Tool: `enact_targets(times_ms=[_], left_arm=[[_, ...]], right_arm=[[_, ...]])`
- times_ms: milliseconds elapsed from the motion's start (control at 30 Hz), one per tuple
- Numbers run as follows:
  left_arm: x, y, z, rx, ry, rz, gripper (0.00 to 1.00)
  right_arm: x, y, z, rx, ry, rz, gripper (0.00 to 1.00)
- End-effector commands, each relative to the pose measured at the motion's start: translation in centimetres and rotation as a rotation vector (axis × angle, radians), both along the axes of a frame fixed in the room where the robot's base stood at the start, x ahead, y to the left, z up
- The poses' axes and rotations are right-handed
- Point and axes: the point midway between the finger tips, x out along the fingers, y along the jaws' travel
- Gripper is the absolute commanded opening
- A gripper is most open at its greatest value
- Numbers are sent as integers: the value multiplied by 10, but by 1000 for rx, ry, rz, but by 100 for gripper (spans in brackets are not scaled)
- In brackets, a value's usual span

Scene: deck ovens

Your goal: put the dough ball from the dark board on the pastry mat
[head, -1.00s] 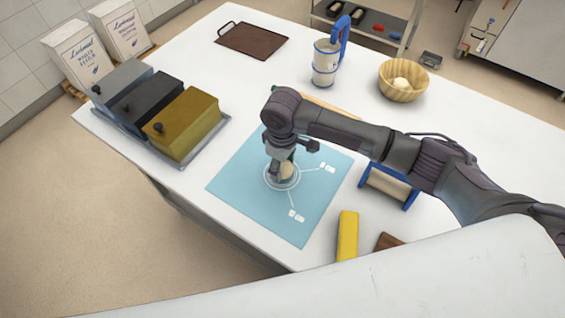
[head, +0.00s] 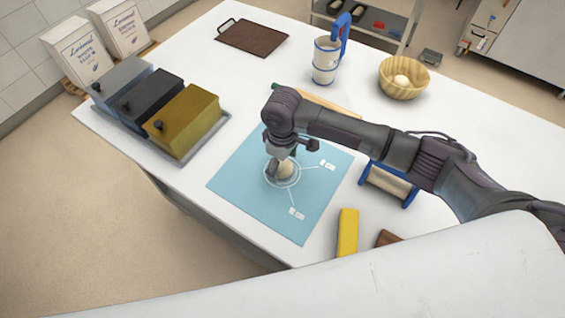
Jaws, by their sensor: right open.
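The light blue pastry mat (head: 235,185) lies on the white table, with a white ring and small markings printed on it. A pale dough ball (head: 286,170) sits within the ring on the mat, partly hidden by my right gripper. My right gripper (head: 277,168) is open, just over the mat and right beside the dough ball; its fingertips are small and partly hidden. A dark board (head: 252,37) with a handle lies bare at the far left of the table. My left gripper is not in view.
A tray with three lidded boxes (head: 182,120) stands left of the mat. A wooden bowl (head: 403,78) with a pale ball in it and a blue-handled jug (head: 326,62) stand behind. A yellow block (head: 347,232) and a blue-framed item (head: 388,184) lie right of the mat.

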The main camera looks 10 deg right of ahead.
Motion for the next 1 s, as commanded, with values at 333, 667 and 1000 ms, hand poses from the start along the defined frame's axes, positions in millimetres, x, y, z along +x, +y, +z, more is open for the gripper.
enact_targets(times_ms=[333,667,1000], left_arm=[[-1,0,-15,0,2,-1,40],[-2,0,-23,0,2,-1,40],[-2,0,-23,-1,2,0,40]], right_arm=[[1,1,64,3,-6,1,84],[0,1,114,2,-2,-1,84],[0,1,119,1,0,-1,84]])
